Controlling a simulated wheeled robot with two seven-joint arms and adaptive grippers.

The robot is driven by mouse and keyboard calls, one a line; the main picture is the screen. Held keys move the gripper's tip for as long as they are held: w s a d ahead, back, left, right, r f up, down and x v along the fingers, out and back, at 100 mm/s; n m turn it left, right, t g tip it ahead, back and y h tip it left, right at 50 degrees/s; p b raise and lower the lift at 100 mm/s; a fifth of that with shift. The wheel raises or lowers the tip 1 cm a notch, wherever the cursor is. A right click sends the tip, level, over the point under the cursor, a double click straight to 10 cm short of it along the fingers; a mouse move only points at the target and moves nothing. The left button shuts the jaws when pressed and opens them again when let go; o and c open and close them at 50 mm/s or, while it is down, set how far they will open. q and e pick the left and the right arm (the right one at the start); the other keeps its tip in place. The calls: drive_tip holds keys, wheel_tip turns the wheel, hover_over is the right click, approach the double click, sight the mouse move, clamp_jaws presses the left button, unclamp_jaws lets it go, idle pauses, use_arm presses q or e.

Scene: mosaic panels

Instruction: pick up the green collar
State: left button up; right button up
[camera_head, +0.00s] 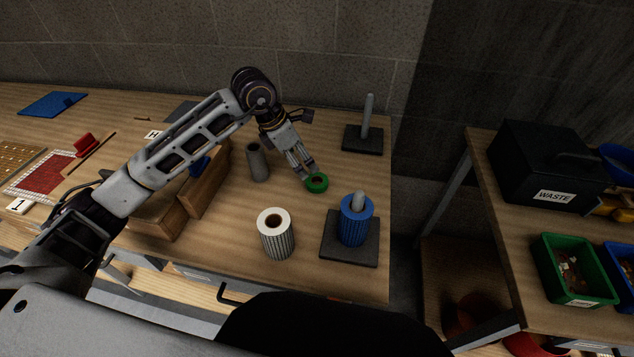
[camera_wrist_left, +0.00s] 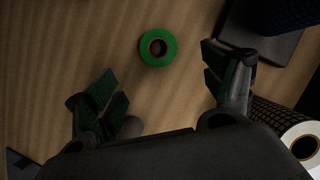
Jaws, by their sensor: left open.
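The green collar (camera_head: 316,183) is a short ring lying flat on the wooden table, right of the middle of the head view. In the left wrist view the green collar (camera_wrist_left: 157,47) lies beyond the fingertips, roughly between their lines, with bare wood around it. My left gripper (camera_head: 305,172) reaches down close beside it on its upper left side. In the left wrist view the left gripper (camera_wrist_left: 163,80) has its fingers spread wide with nothing between them. I cannot tell its exact height above the table. My right gripper is not in view.
A grey cylinder (camera_head: 257,162) stands left of the collar. A white-topped ribbed roll (camera_head: 275,234) and a blue roll (camera_head: 354,222) on a dark post base (camera_head: 333,247) stand nearer. An empty post (camera_head: 368,112) stands behind. A wooden box (camera_head: 158,218) lies left. The table's right edge is close.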

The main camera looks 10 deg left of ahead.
use_arm(q)
approach(316, 178)
drive_tip(key=shift+s+d+f, duration=0.65)
drive_tip(key=shift+f, duration=0.1)
drive_tip(key=shift+d+f, duration=0.1)
drive_tip(key=shift+f, duration=0.2)
drive_tip(key=shift+w+d+f, duration=0.1)
drive_tip(key=shift+f, duration=0.2)
drive_tip(key=shift+p+x, duration=0.5)
drive_tip(key=shift+x, duration=0.35)
drive_tip(key=shift+w+d+f, duration=0.35)
drive_tip(key=shift+w+f, duration=0.1)
drive_tip(key=shift+f, duration=0.35)
drive_tip(key=shift+p+x, duration=0.3)
drive_tip(key=shift+x, duration=0.5)
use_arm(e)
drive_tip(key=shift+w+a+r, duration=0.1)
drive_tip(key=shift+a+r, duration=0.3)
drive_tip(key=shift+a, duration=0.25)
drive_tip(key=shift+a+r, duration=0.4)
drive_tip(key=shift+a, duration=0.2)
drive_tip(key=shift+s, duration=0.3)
